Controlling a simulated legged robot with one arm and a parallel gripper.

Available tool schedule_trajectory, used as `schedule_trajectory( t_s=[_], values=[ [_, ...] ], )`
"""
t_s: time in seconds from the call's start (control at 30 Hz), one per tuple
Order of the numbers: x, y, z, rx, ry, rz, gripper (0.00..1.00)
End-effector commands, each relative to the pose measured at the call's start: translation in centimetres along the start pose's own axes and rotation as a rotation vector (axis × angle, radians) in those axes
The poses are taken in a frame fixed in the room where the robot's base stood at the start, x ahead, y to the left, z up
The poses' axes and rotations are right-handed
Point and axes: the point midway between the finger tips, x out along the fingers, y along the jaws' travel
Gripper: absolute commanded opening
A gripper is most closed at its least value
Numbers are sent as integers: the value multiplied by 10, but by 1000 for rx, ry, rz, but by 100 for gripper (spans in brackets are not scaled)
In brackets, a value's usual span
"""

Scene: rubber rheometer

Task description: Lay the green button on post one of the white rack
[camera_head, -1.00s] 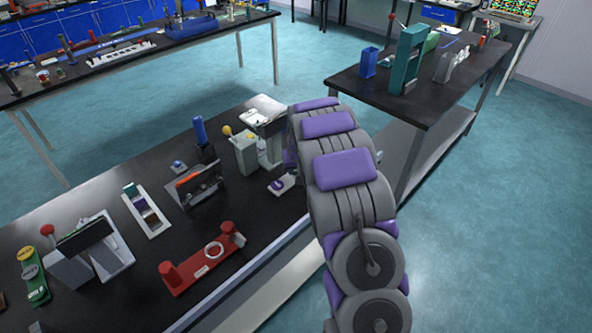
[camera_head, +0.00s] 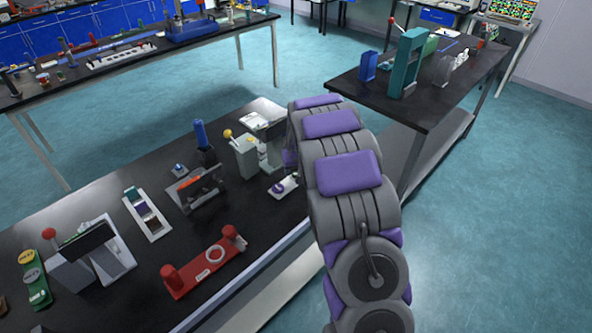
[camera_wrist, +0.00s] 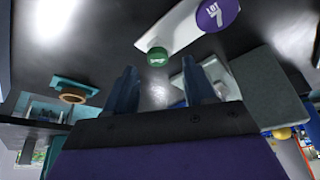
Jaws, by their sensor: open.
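The green button (camera_wrist: 157,56) shows in the wrist view at the near end of the white rack (camera_wrist: 178,33). I cannot tell whether it rests on a post or is apart from the rack. A purple button marked LOT 7 (camera_wrist: 215,14) is on the rack's other visible end. My gripper (camera_wrist: 158,80) is open, with its two dark fingers apart and the green button in line with the gap beyond their tips. In the head view, the white rack (camera_head: 291,181) shows beside my arm with the purple button (camera_head: 278,188) on it; my arm hides my gripper and the green button.
A grey press-like device (camera_head: 245,155) stands close to the white rack. A red stand (camera_head: 208,266) and a white tray of coloured blocks (camera_head: 148,213) are on the same black bench. Right of my arm, the floor (camera_head: 505,205) is clear.

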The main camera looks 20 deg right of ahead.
Motion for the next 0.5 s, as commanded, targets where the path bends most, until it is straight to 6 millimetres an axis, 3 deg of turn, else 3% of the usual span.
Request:
schedule_trajectory(
  t_s=[0.3,0.5],
  values=[
    [-67,0,-3,-1,4,-1,54],
    [-87,0,-2,-1,1,0,54]
  ],
)
